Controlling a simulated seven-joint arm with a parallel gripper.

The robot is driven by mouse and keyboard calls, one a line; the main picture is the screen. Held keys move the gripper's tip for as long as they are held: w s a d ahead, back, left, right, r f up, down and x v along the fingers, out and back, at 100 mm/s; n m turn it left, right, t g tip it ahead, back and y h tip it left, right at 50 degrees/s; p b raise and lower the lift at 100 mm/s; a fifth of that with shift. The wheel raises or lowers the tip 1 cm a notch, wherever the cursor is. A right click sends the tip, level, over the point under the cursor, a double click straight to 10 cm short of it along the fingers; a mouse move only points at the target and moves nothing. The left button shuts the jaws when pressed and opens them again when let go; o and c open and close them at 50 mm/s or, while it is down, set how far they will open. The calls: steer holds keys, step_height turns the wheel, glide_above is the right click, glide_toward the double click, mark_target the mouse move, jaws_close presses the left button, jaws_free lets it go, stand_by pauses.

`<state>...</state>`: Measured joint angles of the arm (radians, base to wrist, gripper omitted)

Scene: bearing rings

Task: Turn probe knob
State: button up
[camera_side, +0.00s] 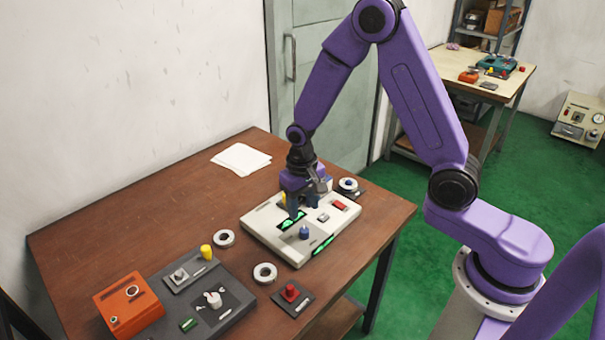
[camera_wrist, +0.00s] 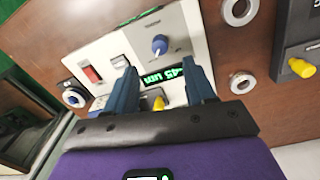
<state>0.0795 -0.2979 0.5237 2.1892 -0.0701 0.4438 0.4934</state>
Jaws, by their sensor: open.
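A white panel box (camera_side: 259,222) lies on the brown table. It carries a blue knob (camera_side: 304,233), a red button (camera_side: 339,205), a grey square control (camera_side: 323,217), a lit green display (camera_side: 291,221) and a yellow knob (camera_side: 284,199). Which knob is the probe knob is not marked legibly. My gripper (camera_side: 306,206) is open above the panel, pointing down, with nothing held. In the wrist view, my gripper's fingers (camera_wrist: 163,75) straddle the display (camera_wrist: 161,79). The blue knob (camera_wrist: 160,44) stands just beyond the fingertips, and the yellow knob (camera_wrist: 159,104) shows nearer the palm, partly hidden.
Pale rings (camera_side: 224,238) (camera_side: 265,273) lie left of and in front of the panel; another ring (camera_side: 348,184) sits on a dark base behind it. A dark control box (camera_side: 232,312), an orange box (camera_side: 128,306) and a red-button block (camera_side: 291,297) stand nearby.

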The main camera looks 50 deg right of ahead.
step_height(320, 180, up, 9)
steer(key=shift+a+r, duration=0.15)
stand_by(0.4)
steer(key=s+r+n, duration=0.2)
steer(key=s+n, duration=0.5)
steer(key=s, duration=0.6)
steer(key=s+r+n, duration=0.3)
steer(key=s+n, duration=0.5)
steer(key=s, duration=0.5)
steer(key=shift+s+y, duration=0.3)
steer(key=shift+y, duration=0.1)
stand_by(2.2)
